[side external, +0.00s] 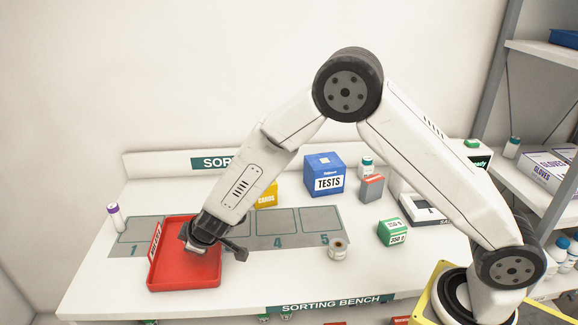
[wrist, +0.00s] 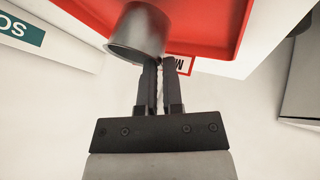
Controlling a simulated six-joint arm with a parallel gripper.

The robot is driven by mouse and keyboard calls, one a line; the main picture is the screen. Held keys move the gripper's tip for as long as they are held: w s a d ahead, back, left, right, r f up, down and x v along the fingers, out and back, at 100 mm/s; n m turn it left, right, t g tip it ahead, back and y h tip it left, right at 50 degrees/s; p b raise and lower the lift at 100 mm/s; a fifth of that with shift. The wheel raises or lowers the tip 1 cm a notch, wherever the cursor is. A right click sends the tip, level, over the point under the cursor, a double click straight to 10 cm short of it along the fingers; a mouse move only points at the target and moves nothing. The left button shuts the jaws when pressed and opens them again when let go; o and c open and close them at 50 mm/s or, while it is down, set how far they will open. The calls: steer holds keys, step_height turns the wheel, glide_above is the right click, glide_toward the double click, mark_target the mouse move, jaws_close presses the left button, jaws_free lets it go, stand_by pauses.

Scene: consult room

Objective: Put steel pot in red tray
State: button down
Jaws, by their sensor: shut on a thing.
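The steel pot (wrist: 135,32) is a small grey metal cup, seen tilted at the fingertips in the wrist view. My gripper (wrist: 158,62) is shut on it at its rim or wall. The red tray (wrist: 212,22) lies behind the pot in the wrist view. In the side view the red tray (side external: 183,283) sits at the bench's left front, and my gripper (side external: 205,242) is over its inside. The pot is mostly hidden there by my wrist. I cannot tell whether the pot touches the tray floor.
A grey numbered mat (side external: 285,222) lies behind and right of the tray. A purple-capped vial (side external: 116,218) stands at left. A small roll (side external: 338,250), a green box (side external: 392,232), a blue TESTS box (side external: 325,176) and a yellow CARDS box (side external: 266,196) stand right of the tray.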

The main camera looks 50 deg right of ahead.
steer(key=shift+w+f, duration=0.1)
steer(key=shift+f, duration=1.5)
steer(key=c, duration=0.8)
jaws_free()
steer(key=shift+f, duration=0.1)
steer(key=shift+r, duration=0.2)
steer(key=shift+v, duration=5.95)
steer(key=shift+d, duration=0.1)
